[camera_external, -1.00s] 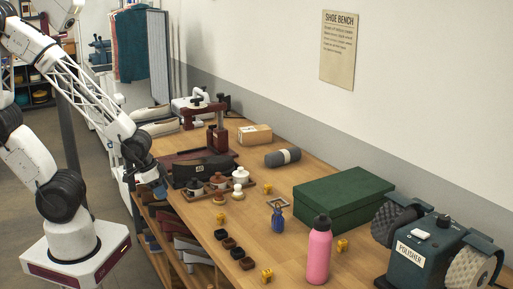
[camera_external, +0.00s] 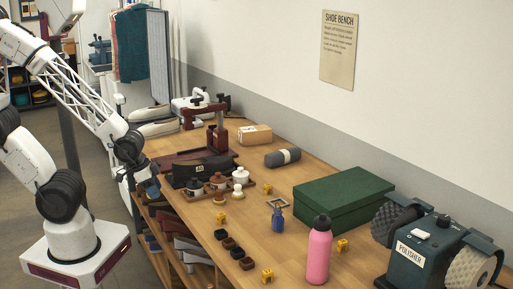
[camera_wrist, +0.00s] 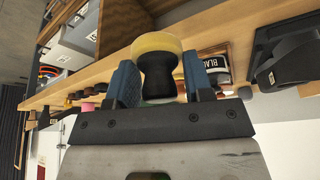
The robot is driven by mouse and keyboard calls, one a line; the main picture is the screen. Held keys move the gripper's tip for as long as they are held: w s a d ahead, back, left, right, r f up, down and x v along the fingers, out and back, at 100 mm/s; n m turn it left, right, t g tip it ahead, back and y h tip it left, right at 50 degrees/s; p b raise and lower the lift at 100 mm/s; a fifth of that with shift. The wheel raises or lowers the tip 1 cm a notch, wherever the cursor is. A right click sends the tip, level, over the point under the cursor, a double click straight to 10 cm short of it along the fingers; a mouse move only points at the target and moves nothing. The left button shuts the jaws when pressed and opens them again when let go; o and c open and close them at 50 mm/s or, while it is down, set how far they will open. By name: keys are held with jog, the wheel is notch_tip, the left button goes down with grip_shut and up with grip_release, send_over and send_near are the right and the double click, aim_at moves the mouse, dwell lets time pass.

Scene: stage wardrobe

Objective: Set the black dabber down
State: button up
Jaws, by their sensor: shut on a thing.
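The black dabber (camera_wrist: 162,78) shows in the wrist view with a black waisted handle and a pale yellow pad at the top of the picture. My gripper (camera_wrist: 160,84) is shut on its handle, with one blue finger on each side. In the external view my gripper (camera_external: 151,187) is at the left edge of the bench, beside the dark curved piece; the dabber cannot be made out there. A wooden tray (camera_external: 206,197) on the bench holds several dark, reddish and white knobbed pieces.
The wooden bench (camera_external: 290,235) holds a dark curved piece (camera_external: 186,176), a green box (camera_external: 343,200), a pink bottle (camera_external: 319,250), a polisher (camera_external: 420,262) and small yellow blocks. Several dark cups stand near the front edge.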

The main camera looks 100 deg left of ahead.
jog(key=shift+w, duration=0.1)
jog(key=w+a, duration=1)
jog(key=w, duration=0.1)
jog(key=w+a, duration=0.9)
jog(key=w, duration=0.1)
jog(key=w+a, duration=1)
jog(key=w, duration=0.1)
jog(key=shift+w+a+r, duration=0.3)
jog(key=shift+w+a+f, duration=0.15)
jog(key=shift+w+a, duration=0.15)
jog(key=shift+a, duration=0.1)
jog(key=shift+w+a, duration=0.1)
jog(key=w+a, duration=0.2)
jog(key=w, duration=0.2)
jog(key=w+a+f, duration=0.1)
jog(key=w+a, duration=0.2)
jog(key=w, duration=0.2)
jog(key=w+a, duration=0.3)
jog(key=w, duration=0.1)
jog(key=shift+w+a+f, duration=0.15)
jog(key=shift+a+f, duration=0.05)
jog(key=shift+f, duration=0.05)
